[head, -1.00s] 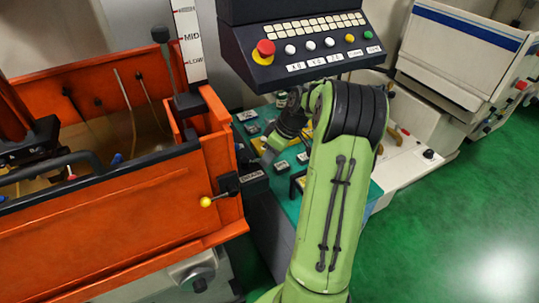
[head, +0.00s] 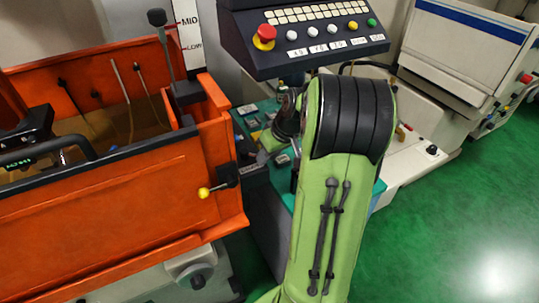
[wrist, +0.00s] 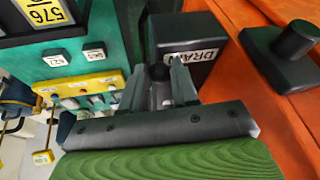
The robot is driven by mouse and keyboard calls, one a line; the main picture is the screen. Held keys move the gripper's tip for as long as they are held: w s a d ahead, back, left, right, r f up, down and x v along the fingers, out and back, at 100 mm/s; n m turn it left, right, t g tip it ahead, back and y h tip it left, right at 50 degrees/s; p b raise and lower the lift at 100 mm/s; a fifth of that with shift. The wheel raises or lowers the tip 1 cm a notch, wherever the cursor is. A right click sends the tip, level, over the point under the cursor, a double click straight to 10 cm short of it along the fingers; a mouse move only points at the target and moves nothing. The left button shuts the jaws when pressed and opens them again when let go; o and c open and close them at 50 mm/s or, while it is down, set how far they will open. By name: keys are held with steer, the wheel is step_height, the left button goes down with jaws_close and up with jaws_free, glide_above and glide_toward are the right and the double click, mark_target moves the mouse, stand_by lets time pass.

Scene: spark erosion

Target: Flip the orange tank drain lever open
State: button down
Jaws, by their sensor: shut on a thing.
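The orange tank (head: 130,205) stands at the left in the head view; its wall also shows at the right of the wrist view (wrist: 268,95). A dark box labelled DRAIN (wrist: 200,38) stands beside that wall. The drain lever's dark end (wrist: 160,72) shows in front of the box, between my fingertips. My gripper (wrist: 160,82) is shut on it; the fingers hide most of the lever, so its angle cannot be told. In the head view my arm partly hides the gripper near the box.
A black handle (wrist: 292,42) is on the tank, close right of my gripper. A control panel (head: 310,40) with a red button overhangs behind. A teal panel (wrist: 70,62) with labelled blocks lies left.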

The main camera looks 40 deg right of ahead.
steer(key=shift+r+m, duration=0.15)
steer(key=shift+m, duration=0.25)
steer(key=c, duration=1.1)
jaws_free()
steer(key=shift+o, duration=1.2)
steer(key=shift+a, duration=0.1)
steer(key=a+p+v, duration=0.1)
steer(key=p+v, duration=0.2)
steer(key=v, duration=1.2)
steer(key=shift+s+d+r, duration=0.2)
steer(key=shift+d+r, duration=0.05)
steer(key=shift+d, duration=0.05)
